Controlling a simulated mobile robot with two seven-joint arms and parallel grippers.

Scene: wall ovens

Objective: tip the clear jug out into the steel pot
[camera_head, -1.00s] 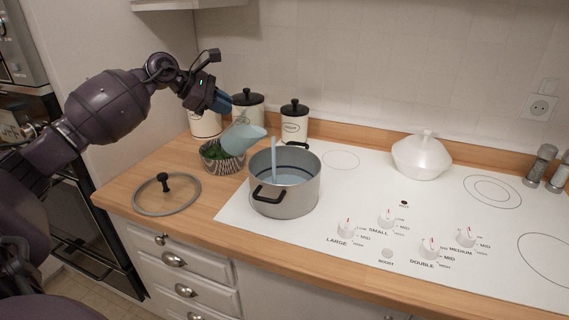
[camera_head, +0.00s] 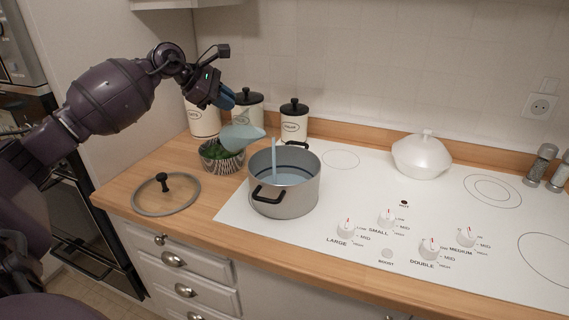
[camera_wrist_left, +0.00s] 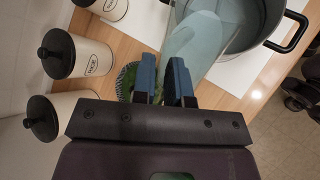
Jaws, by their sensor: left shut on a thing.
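My left gripper (camera_head: 228,98) is shut on the clear jug (camera_head: 240,136), which is tilted well over with its mouth toward the steel pot (camera_head: 297,196). A pale blue stream falls from the jug's lip into the pot, and bluish liquid shows inside the pot. The pot stands on the left part of the white cooktop. In the left wrist view the gripper fingers (camera_wrist_left: 165,80) close on the jug's handle side, and the jug (camera_wrist_left: 196,42) reaches over the pot's rim. My right gripper is not in view.
A patterned bowl with greens (camera_head: 219,158) sits just below the jug. A glass lid (camera_head: 150,196) lies on the wooden counter at left. Lidded canisters (camera_head: 294,124) stand behind. A white lidded dish (camera_head: 421,157) is on the cooktop, whose middle is clear.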

